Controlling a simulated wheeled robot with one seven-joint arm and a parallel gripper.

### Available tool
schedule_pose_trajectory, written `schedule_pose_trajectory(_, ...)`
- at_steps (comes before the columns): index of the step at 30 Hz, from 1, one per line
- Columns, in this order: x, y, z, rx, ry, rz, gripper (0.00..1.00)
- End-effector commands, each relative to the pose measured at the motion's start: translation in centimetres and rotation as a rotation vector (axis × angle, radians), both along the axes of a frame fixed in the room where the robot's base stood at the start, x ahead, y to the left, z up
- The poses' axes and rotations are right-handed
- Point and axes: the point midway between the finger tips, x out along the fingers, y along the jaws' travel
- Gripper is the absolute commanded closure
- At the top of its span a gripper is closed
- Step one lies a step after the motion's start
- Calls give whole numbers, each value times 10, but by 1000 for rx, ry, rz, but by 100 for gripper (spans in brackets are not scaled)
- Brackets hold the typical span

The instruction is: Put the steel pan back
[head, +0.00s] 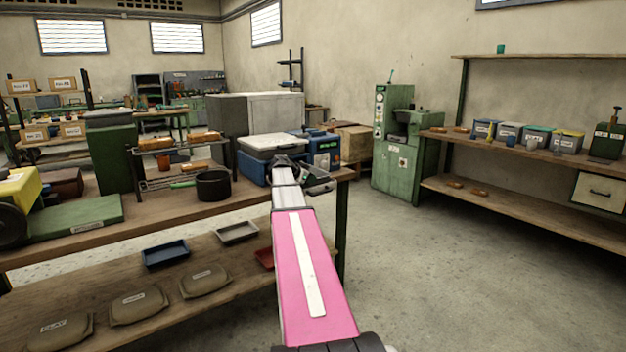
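A dark round pan (213,186) with a green handle pointing left stands upright on the left workbench, in front of a small wire rack. It is the only pan I can make out, and it looks nearly black. My gripper (318,178) is at the right end of this bench, to the right of the pan and apart from it. It shows small and dark beyond the pink arm, in front of a blue machine. Its fingers are partly hidden by my own arm, and I cannot tell whether they are open.
The left workbench (150,214) also holds the wire rack (152,183), a white-lidded blue box (272,146) and a green board (75,219). Its lower shelf carries trays and sacks. A right-hand shelf (520,212) stands along the wall. The floor between is open.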

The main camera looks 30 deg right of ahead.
Motion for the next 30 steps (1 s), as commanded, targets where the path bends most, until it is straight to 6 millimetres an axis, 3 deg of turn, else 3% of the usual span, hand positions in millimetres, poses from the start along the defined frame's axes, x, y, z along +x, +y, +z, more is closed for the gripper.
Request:
schedule_pose_trajectory(8,0,0,-1,-1,-1,0,100)
schedule_pose_trajectory(11,0,0,-1,0,0,0,70)
schedule_pose_trajectory(22,-1,2,1,0,-1,0,70)
schedule_pose_trajectory(30,-7,40,21,-1,-1,2,70)
